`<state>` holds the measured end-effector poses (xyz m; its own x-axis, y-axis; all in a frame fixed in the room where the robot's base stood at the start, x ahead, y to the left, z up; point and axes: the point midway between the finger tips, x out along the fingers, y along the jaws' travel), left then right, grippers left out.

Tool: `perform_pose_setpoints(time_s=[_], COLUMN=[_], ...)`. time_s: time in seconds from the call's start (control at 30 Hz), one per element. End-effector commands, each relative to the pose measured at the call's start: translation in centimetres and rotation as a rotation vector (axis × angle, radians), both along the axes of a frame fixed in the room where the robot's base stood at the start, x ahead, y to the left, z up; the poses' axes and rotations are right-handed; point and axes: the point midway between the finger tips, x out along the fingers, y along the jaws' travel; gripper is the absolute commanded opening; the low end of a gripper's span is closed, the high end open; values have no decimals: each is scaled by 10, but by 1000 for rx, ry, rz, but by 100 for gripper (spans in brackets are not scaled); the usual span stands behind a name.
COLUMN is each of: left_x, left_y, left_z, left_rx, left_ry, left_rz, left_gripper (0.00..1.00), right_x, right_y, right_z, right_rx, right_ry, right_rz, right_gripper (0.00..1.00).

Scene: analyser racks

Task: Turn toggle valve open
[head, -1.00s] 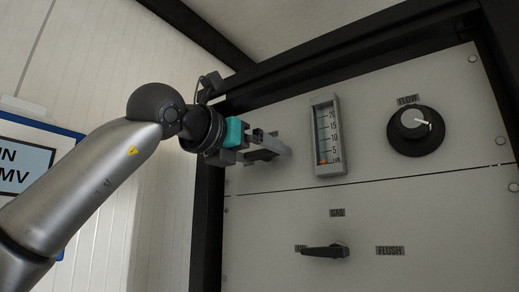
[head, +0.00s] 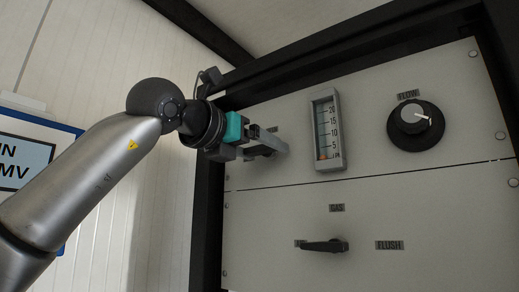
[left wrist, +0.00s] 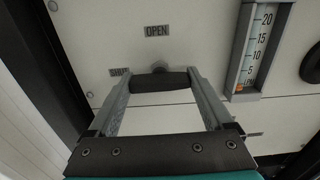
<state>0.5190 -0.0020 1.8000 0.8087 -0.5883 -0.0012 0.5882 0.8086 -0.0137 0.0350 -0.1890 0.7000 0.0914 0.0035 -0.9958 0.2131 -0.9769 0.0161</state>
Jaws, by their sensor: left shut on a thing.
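The toggle valve's dark lever (left wrist: 160,83) spans the gap between my left gripper's two fingertips in the left wrist view. My left gripper (head: 272,147) is shut on this lever at the upper left of the panel in the head view. A small round grey pivot (left wrist: 159,67) shows just behind the lever. The OPEN label (left wrist: 157,30) is above the pivot. The SHUT label (left wrist: 118,72) is to its left, partly covered by a finger. In the head view, my fingers hide most of the valve. My right gripper is in neither view.
A flow gauge (head: 327,130) stands close to the right of the valve, with the FLOW knob (head: 415,125) farther right. A black GAS lever (head: 325,246) is below. A black frame (head: 208,215) borders the panel on the left.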

Motion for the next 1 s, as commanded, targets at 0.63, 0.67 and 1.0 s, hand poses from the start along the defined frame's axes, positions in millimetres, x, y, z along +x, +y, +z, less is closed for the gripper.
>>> perform_pose_setpoints(time_s=[0.63, 0.67, 1.0], left_x=[-1, -1, -1], left_y=[0, 0, 1], left_z=[0, 0, 0], left_rx=[-364, -387, -650], left_ry=[259, 275, 466], left_rz=[1, 1, 1], left_gripper=[29, 29, 29], right_x=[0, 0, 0], right_y=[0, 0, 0], right_z=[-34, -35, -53], right_rx=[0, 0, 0], right_ry=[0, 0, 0], right_rz=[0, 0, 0], right_gripper=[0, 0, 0])
